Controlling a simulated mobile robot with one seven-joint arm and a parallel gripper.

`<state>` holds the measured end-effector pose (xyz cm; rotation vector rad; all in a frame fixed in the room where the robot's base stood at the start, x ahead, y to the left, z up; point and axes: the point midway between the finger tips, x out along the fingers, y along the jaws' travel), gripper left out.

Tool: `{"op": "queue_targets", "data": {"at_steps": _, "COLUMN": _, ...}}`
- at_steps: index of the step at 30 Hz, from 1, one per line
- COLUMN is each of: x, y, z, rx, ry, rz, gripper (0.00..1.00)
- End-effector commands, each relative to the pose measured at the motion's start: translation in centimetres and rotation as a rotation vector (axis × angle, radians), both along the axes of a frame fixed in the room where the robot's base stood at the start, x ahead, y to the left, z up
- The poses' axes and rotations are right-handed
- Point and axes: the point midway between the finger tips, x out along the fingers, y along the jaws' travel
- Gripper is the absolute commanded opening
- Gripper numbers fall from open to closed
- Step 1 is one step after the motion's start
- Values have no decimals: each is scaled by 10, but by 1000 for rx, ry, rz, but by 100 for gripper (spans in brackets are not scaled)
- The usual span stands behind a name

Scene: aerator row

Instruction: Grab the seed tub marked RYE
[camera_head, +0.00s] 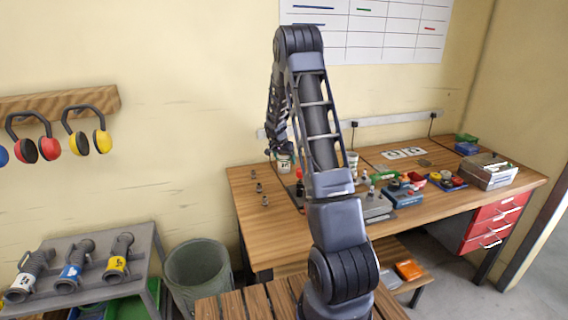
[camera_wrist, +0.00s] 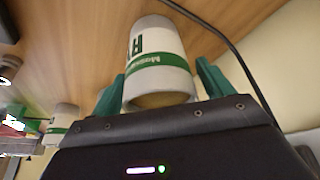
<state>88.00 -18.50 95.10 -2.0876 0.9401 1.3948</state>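A white tub (camera_wrist: 160,41) with a green band and large dark green lettering fills the upper middle of the wrist view, close to my gripper. Its label is turned and partly out of sight; a letter like R shows, but I cannot read the whole word. My gripper's (camera_wrist: 160,80) two green fingers stand apart on either side of the tub, with slim gaps beside its near end; firm contact is not visible. In the head view the tub (camera_head: 284,165) stands at the workbench's back left, below my gripper (camera_head: 282,152).
A second white tub with a green band (camera_wrist: 66,112) stands to the left in the wrist view. A dark cable (camera_wrist: 225,42) runs close past the tub. Small dark fittings (camera_head: 259,188) stand on the workbench (camera_head: 246,208). A grey bin (camera_head: 198,268) stands left of it.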

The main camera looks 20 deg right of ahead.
Motion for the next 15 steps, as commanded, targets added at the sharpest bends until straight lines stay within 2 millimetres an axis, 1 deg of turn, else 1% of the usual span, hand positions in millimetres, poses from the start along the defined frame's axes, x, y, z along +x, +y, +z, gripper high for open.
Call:
{"op": "queue_targets", "data": {"at_steps": 1, "x": 0, "y": 0, "z": 0, "rx": 0, "ry": 0, "rz": 0, "gripper": 69}}
{"op": "queue_targets", "data": {"at_steps": 5, "x": 0, "y": 0, "z": 0, "rx": 0, "ry": 0, "rz": 0, "gripper": 43}}
{"op": "queue_targets", "data": {"at_steps": 6, "x": 0, "y": 0, "z": 0, "rx": 0, "ry": 0, "rz": 0, "gripper": 35}}
{"op": "queue_targets", "data": {"at_steps": 7, "x": 0, "y": 0, "z": 0, "rx": 0, "ry": 0, "rz": 0, "gripper": 34}}
{"op": "queue_targets", "data": {"at_steps": 15, "x": 0, "y": 0, "z": 3, "rx": 0, "ry": -1, "rz": 0, "gripper": 34}}
